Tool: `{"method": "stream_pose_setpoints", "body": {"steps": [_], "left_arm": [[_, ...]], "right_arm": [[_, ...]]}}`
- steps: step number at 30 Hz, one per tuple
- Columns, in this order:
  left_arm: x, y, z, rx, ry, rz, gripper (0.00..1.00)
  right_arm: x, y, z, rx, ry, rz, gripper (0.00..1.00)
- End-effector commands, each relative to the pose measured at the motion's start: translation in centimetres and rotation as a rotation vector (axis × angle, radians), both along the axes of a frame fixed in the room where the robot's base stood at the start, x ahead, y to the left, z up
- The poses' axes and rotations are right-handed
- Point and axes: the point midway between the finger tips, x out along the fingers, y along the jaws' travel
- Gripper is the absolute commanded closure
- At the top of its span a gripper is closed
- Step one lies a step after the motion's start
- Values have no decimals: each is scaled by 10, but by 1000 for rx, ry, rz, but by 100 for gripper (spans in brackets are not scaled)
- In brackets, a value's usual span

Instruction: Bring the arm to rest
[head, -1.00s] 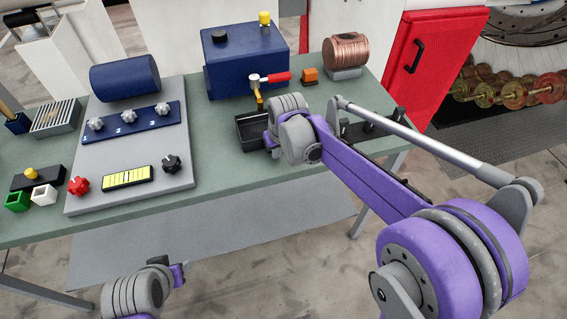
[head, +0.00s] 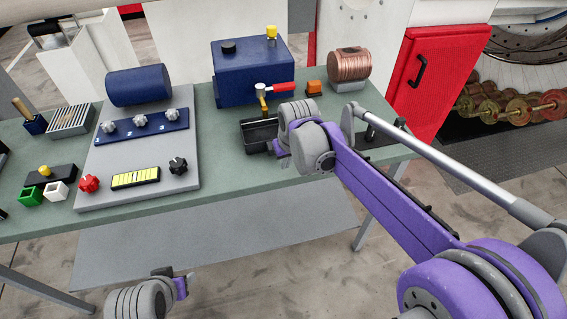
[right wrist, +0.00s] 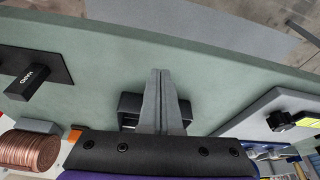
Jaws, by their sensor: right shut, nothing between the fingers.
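My right gripper shows in the right wrist view (right wrist: 161,72) with its two grey fingers together and nothing between them. A black tray (right wrist: 130,104) lies behind the fingers there. In the head view my right wrist is just right of the black tray (head: 259,147) under the tap, and it hides most of the gripper; part of it shows at the wrist's lower left (head: 283,160). My left arm's end (head: 180,287) is low at the bottom left, in front of the table; its fingers cannot be made out.
A green table (head: 225,183) carries a blue tank (head: 235,75) with a red-handled tap, a copper spool (head: 349,64), an orange block (head: 314,87) and a grey panel (head: 110,163) with knobs and a blue cylinder. A red cabinet (head: 433,75) stands behind right. The table's front middle is clear.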

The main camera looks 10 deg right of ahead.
Motion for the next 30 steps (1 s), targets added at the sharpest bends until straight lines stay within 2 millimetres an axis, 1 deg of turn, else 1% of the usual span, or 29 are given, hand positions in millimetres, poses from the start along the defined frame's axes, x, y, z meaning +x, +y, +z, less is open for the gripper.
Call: {"method": "stream_pose_setpoints", "body": {"steps": [1, 3, 6, 9, 14, 19, 21, 23, 26, 29, 30], "left_arm": [[1, 0, 3, 0, -1, 0, 50], [2, 0, 4, 0, -2, 0, 50], [2, 0, 5, 0, -3, 0, 50], [2, 0, 5, 0, -3, 0, 50], [2, 0, 6, 0, -3, 0, 50], [2, 0, 6, 0, -3, 0, 50], [2, 0, 6, 0, -3, 0, 50], [2, 0, 6, 0, -3, 0, 50], [2, 0, 6, 0, -3, 0, 50], [2, 0, 6, 0, -3, 0, 50], [2, 0, 6, 0, -3, 0, 50]], "right_arm": [[-3, -1, 14, 0, -1, 0, 100], [-7, -1, 28, 0, -1, 0, 100], [-12, -2, 44, 0, -1, 0, 100], [-16, -3, 56, 0, -1, 0, 100], [-19, -3, 64, 0, 0, 0, 100], [-19, -3, 65, 0, -1, -1, 100], [-24, -5, 64, 0, -5, -4, 100], [-35, -8, 63, 1, -12, -12, 100], [-65, -17, 57, 3, -34, -32, 100], [-107, -28, 44, 5, -66, -61, 100], [-124, -32, 37, 7, -80, -73, 100]]}}
